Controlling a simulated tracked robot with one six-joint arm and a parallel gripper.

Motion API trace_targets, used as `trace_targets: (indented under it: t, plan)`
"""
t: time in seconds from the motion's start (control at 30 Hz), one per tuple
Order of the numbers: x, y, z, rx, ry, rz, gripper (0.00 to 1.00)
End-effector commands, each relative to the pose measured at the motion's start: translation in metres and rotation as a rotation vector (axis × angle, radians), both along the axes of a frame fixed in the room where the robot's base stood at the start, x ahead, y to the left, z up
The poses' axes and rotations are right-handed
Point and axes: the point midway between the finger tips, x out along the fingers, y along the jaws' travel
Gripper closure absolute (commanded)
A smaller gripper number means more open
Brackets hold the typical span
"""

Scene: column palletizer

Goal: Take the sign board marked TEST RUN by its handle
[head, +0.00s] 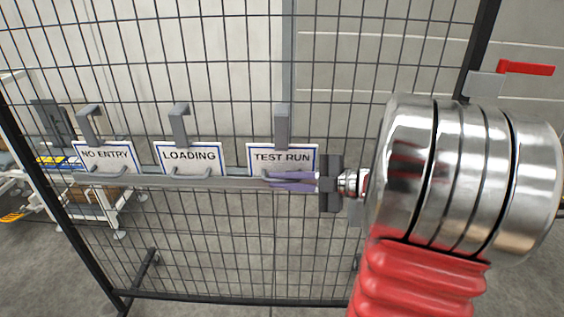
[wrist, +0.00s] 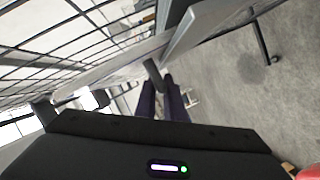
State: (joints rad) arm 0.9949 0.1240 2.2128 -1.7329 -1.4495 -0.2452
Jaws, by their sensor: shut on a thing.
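The TEST RUN sign board (head: 282,158) is white with a blue border and is the rightmost of three on the mesh fence. A grey upright hook (head: 283,125) rises above it. My gripper (head: 268,181) comes in from the right, its purple fingers across the board's lower front. In the wrist view the fingers (wrist: 158,82) are shut on a dark grey bar, the handle (wrist: 152,70), beside a grey plate seen nearly edge-on. The fingers hide most of the handle in the head view. The board hangs in line with the others.
The LOADING board (head: 190,156) and NO ENTRY board (head: 104,155) hang to the left, each with a low handle. A grey rail (head: 220,182) runs along the boards' lower edges. The mesh fence (head: 230,60) stands close behind. A red lever (head: 527,68) is at upper right.

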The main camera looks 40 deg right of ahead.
Motion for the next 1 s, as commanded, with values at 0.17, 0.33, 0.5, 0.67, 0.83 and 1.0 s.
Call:
trace_targets:
  t: [0.17,0.33,0.5,0.67,0.83,1.0]
  plan:
    - [0.0,0.0,0.002,-0.001,-0.001,0.0,1.0]
    - [0.0,0.0,0.014,-0.004,-0.004,0.001,1.0]
    - [0.0,0.0,0.039,-0.006,-0.004,0.0,1.0]
    - [0.0,0.0,0.068,-0.006,-0.004,0.001,1.0]
    - [0.0,0.0,0.091,-0.003,-0.002,0.001,1.0]
    - [0.0,0.001,0.1,-0.001,-0.001,0.001,1.0]
